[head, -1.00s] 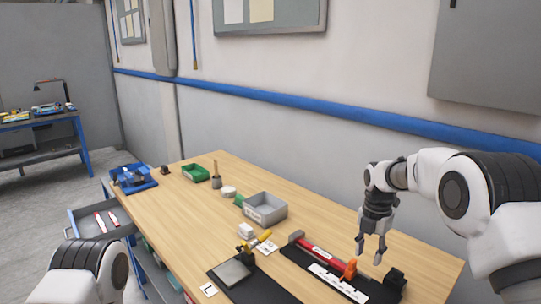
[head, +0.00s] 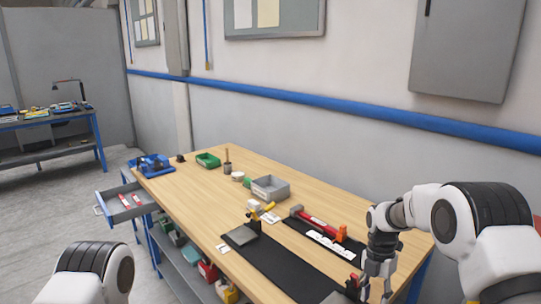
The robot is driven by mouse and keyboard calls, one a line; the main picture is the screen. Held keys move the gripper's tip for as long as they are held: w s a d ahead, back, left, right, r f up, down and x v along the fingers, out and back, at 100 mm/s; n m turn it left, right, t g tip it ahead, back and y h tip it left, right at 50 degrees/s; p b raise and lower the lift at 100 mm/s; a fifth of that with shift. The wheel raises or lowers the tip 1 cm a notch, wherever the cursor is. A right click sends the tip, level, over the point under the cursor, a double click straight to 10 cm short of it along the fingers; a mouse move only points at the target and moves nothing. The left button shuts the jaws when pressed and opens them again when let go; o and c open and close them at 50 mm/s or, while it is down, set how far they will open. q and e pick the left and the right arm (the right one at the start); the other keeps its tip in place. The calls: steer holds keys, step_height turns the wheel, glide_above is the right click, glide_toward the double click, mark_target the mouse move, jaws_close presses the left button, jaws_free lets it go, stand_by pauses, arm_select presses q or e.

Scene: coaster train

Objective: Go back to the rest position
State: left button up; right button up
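My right gripper (head: 374,284) points down at the near right end of the workbench (head: 205,195), beside the black mats. Its fingers look apart, with nothing clearly between them, though a dark object (head: 353,285) sits close to its left finger. My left arm (head: 97,272) shows at the lower left as a white and black link only; its gripper is out of the picture.
The bench holds a grey bin (head: 270,188), a green bin (head: 208,160), a blue fixture (head: 152,164) and a red bar tool (head: 318,224) on a black mat. A drawer (head: 124,203) stands open at the left. Floor (head: 60,225) at the left is clear.

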steer(key=s+f+m+g, duration=0.2)
steer(key=s+f+m, duration=0.1)
steer(key=s+f, duration=0.9)
steer(key=s+f+m+g, duration=0.1)
steer(key=s+f+m, duration=0.2)
steer(key=s+f, duration=0.9)
steer(key=s+a+r+m+t, duration=0.1)
steer(key=s+r+m+t, duration=0.2)
steer(key=s+m, duration=1.35)
arm_select(q)
steer(key=shift+s+f+b, duration=0.3)
steer(key=shift+s+b, duration=0.1)
arm_select(e)
steer(key=w+m+t, duration=0.1)
steer(key=m, duration=0.1)
steer(key=w+m+t, duration=0.1)
steer(key=m, duration=0.1)
steer(key=shift+w+m, duration=0.25)
steer(key=shift+w, duration=0.1)
arm_select(q)
steer(key=shift+s, duration=0.1)
arm_select(e)
steer(key=shift+s, duration=0.1)
